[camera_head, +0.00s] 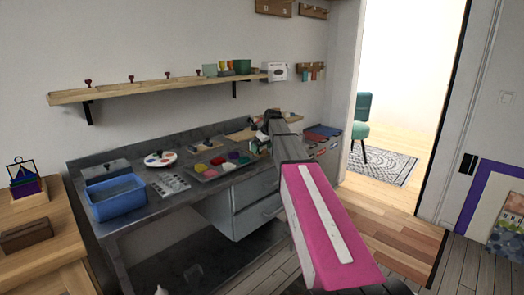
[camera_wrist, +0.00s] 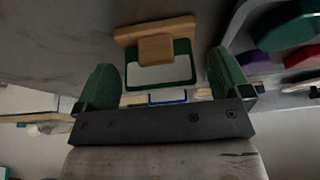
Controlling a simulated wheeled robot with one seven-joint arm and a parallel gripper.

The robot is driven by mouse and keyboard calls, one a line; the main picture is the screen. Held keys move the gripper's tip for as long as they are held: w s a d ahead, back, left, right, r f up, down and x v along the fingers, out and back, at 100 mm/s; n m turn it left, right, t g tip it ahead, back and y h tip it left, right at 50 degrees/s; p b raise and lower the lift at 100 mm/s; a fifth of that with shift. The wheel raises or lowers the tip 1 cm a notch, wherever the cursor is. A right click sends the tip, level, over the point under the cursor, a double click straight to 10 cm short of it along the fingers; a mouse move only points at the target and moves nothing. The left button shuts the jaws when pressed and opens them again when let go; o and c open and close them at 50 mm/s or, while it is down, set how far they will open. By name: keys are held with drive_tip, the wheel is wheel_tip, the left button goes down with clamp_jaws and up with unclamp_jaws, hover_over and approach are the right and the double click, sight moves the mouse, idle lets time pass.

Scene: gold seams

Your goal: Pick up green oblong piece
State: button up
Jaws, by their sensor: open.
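A green oblong piece (camera_wrist: 288,25) shows at the upper right of the wrist view, rounded and cut off by the frame edge. In the head view a green piece (camera_head: 244,159) lies among the coloured pieces on the worktop, near my arm. My gripper (camera_wrist: 163,75) is open, its two green-padded fingers apart. The green oblong piece is outside the fingers, to their right in the wrist view. No piece is held. A wooden block with a green-edged card (camera_wrist: 160,75) shows beyond the gap between the fingers.
A pale tray (camera_wrist: 239,22) holds the green piece with purple (camera_wrist: 256,58) and red (camera_wrist: 302,57) ones. On the dark worktop are a blue bin (camera_head: 116,200) and a paint palette (camera_head: 160,159). A wooden shelf (camera_head: 150,91) runs along the wall above.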

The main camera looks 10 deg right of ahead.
drive_tip(key=shift+f, duration=0.15)
drive_tip(key=shift+c, duration=0.4)
drive_tip(key=c, duration=1)
drive_tip(key=shift+o, duration=0.2)
